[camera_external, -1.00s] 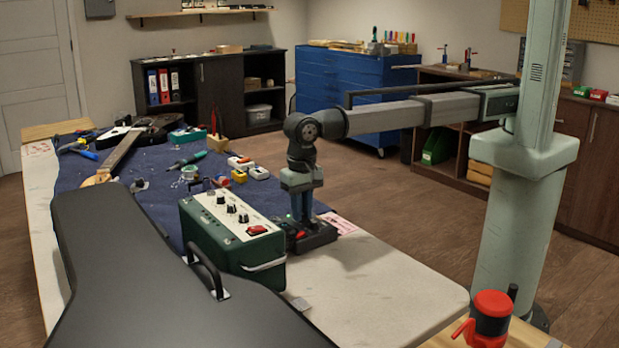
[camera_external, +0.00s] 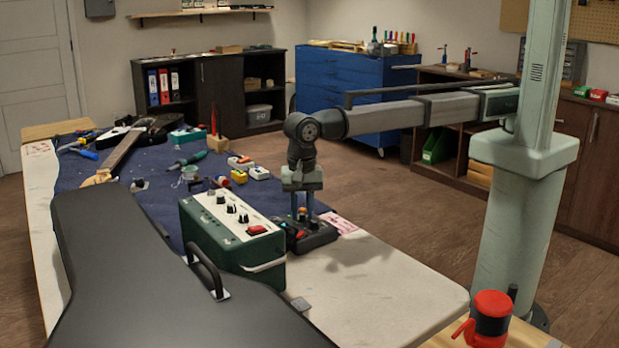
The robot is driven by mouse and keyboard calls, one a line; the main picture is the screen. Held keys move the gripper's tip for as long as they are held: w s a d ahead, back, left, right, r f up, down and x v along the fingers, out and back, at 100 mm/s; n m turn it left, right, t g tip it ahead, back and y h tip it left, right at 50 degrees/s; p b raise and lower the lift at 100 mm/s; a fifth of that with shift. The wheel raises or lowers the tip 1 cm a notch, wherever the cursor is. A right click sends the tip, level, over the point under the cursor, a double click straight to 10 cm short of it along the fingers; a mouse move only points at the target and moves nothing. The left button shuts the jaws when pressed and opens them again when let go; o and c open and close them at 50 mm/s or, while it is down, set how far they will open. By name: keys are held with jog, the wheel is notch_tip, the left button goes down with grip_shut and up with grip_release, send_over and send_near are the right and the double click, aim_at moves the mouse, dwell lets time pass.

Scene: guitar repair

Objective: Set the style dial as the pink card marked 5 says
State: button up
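A small black device (camera_external: 318,236) with coloured parts on top sits on the table just right of the green box. My gripper (camera_external: 302,213) points straight down over it, its two fingers apart. A small orange knob-like part shows between the fingertips; I cannot tell whether they touch it. Which part is the style dial, and its setting, are too small to read. A pink card (camera_external: 342,223) lies right behind the device, and another pink card (camera_external: 38,148) lies at the table's far left. Their marks are unreadable.
A green box (camera_external: 228,240) with black knobs and a red switch stands close left of the device. A large black case (camera_external: 120,265) fills the front. Small tools and a guitar neck (camera_external: 118,155) lie on the blue mat. The table's front right is mostly clear.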

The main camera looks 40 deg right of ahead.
jog(key=n, duration=0.9)
jog(key=shift+c, duration=0.3)
dwell(0.3)
jog(key=c, duration=0.4)
jog(key=m, duration=0.6)
jog(key=shift+c, duration=0.2)
jog(key=o, duration=0.5)
